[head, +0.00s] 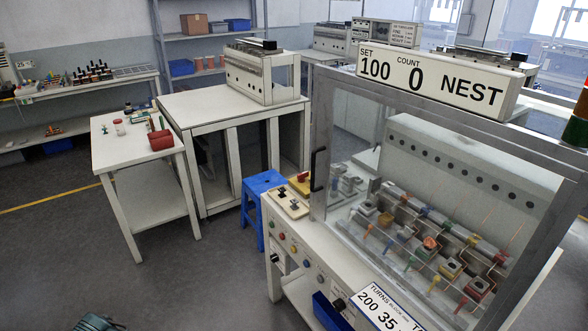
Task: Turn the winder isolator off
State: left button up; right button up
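The winder (440,220) stands at the right behind a clear guard with a black handle (318,170). A small yellow box with a red part (301,181) sits at the left end of its bench and looks like an isolator switch. Its handle position is too small to tell. A black knob (275,258) and another black knob (340,304) are on the white front panel among coloured buttons; I cannot read their labels.
A blue stool (263,200) stands close to the left end of the winder bench. A white side table (110,158) holds a red object (161,140) and small parts. The grey floor (190,280) at lower left is mostly clear.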

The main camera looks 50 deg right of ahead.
aim_at(300, 178)
jog(key=i+z, duration=0.35)
jog(key=i, duration=0.15)
jog(key=i+j+z, duration=0.1)
jog(key=i+z, duration=0.3)
jog(key=i+l+z, duration=0.1)
jog(key=i+z, duration=0.55)
jog(key=z, duration=0.2)
jog(key=i+z, duration=0.45)
jog(key=k+j, duration=0.05)
jog(key=k, duration=0.05)
